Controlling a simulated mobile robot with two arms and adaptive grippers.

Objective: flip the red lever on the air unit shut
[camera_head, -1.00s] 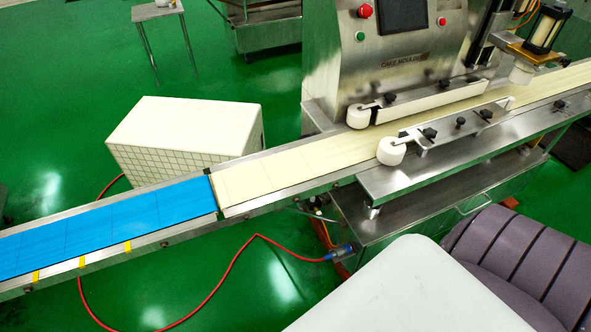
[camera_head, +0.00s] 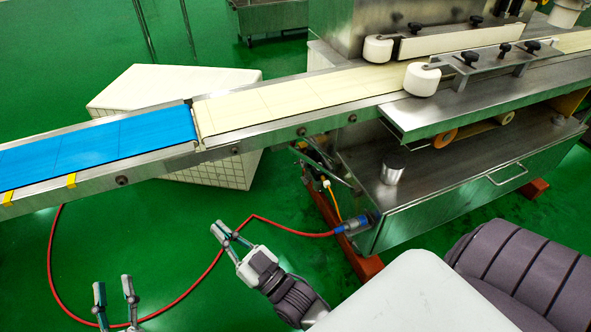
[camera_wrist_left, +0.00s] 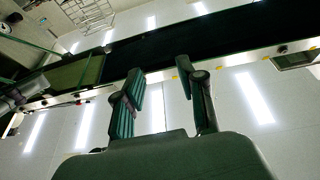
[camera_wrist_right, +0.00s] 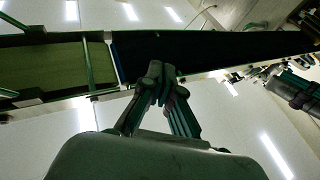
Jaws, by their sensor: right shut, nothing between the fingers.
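The air unit (camera_head: 318,155) seems to be the small dark cluster of fittings under the conveyor, at the left end of the steel machine base. It is small and partly shadowed, and I cannot make out a red lever on it. My right gripper (camera_head: 217,230) is shut and empty, low over the green floor, to the left of and below the unit and apart from it. Its fingers meet in the right wrist view (camera_wrist_right: 162,82). My left gripper (camera_head: 113,287) is open and empty at the lower left, and its fingers stand apart in the left wrist view (camera_wrist_left: 160,72).
A red hose (camera_head: 290,229) runs across the floor to a blue connector (camera_head: 352,223) at the machine base (camera_head: 440,205). The conveyor (camera_head: 280,101) crosses above the unit. A white tiled box (camera_head: 160,82) stands behind the conveyor.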

